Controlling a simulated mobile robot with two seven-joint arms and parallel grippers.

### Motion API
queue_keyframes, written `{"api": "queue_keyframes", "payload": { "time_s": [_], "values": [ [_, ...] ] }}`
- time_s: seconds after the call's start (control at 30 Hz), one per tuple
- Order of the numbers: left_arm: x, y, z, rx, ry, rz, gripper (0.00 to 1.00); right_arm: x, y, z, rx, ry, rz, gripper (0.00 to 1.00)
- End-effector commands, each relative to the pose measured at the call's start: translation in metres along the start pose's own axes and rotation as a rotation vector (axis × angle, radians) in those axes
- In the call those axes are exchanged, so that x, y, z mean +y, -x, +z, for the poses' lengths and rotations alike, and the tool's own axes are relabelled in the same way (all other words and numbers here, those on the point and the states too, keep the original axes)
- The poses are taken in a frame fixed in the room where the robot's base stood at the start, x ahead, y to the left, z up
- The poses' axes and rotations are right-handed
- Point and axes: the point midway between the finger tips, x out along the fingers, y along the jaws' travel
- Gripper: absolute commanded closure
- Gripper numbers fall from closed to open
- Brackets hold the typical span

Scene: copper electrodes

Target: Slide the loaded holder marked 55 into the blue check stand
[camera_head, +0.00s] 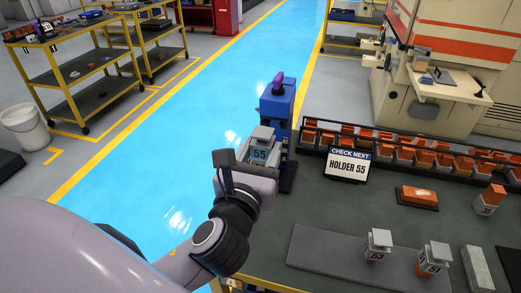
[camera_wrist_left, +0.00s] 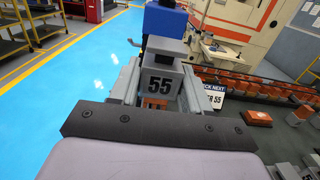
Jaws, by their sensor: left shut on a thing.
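The grey holder marked 55 (camera_head: 261,155) is gripped by my left gripper (camera_head: 249,168), which is shut on it. In the wrist view the holder (camera_wrist_left: 161,84) sits between the two fingers, with its number facing the camera and some orange copper below it. The blue check stand (camera_head: 277,105), with a purple knob on top, stands right behind the holder at the table's left edge. Its blue top (camera_wrist_left: 165,22) also shows behind the holder in the wrist view. The holder hides the stand's lower front, so I cannot tell whether they touch. My right gripper is not in view.
A sign (camera_head: 346,167) reading "CHECK NEXT HOLDER 55" stands right of the stand. A long black rack (camera_head: 400,160) of orange electrodes runs behind it.

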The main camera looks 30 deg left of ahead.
Motion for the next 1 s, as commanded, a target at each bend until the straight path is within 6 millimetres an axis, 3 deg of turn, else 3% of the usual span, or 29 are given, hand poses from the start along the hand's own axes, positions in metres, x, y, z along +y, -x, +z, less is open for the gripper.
{"api": "queue_keyframes", "payload": {
  "time_s": [0.47,1.0],
  "values": [
    [0.000,-0.002,0.001,-0.006,-0.001,-0.001,1.00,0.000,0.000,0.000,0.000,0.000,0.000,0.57],
    [0.000,-0.037,-0.023,-0.007,-0.002,0.000,1.00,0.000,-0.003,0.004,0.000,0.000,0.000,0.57]
  ]
}}
